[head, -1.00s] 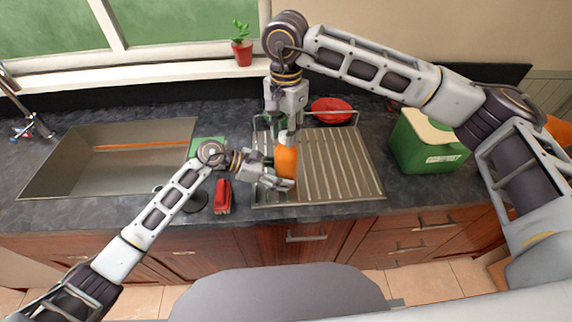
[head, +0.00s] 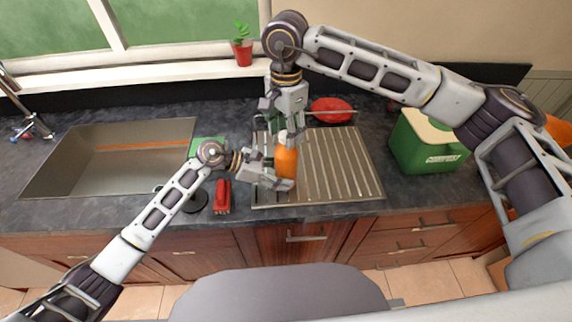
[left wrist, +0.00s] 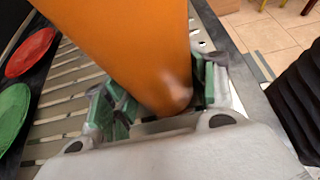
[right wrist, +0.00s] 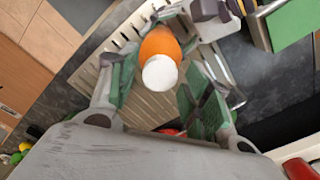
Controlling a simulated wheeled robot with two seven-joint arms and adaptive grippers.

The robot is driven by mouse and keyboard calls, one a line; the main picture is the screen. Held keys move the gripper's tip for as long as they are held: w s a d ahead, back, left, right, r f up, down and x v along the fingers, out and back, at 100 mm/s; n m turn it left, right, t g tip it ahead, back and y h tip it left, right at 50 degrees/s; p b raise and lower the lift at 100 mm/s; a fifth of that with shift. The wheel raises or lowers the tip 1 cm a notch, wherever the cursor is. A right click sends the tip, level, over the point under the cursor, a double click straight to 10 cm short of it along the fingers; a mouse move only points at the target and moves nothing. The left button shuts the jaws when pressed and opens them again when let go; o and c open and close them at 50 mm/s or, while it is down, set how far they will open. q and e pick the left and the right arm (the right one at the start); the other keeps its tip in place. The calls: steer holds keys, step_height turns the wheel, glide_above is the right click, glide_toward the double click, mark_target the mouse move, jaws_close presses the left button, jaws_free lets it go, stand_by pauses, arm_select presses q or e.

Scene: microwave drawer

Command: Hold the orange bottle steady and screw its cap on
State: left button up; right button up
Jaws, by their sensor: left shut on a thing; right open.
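The orange bottle (head: 286,166) stands upright over the ridged drainer, with its white cap (head: 283,136) at its top. My left gripper (head: 284,184) is shut on the lower part of the bottle from the left; the left wrist view shows the orange body (left wrist: 130,45) between the green-padded fingers. My right gripper (head: 284,128) points down from above at the cap. In the right wrist view the white cap (right wrist: 160,73) lies between the spread fingers, with a gap on either side. Whether the cap is seated on the bottle's thread cannot be told.
The metal drainer (head: 345,165) lies under the bottle, with a red dish (head: 333,110) behind it. A sink (head: 100,160) is at the left. A red brush-like object (head: 222,196) lies near the left gripper. A green box (head: 425,142) stands at the right.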

steer(key=shift+n, duration=2.3)
steer(key=shift+n, duration=2.3)
steer(key=shift+n, duration=2.2)
steer(key=shift+n, duration=0.3)
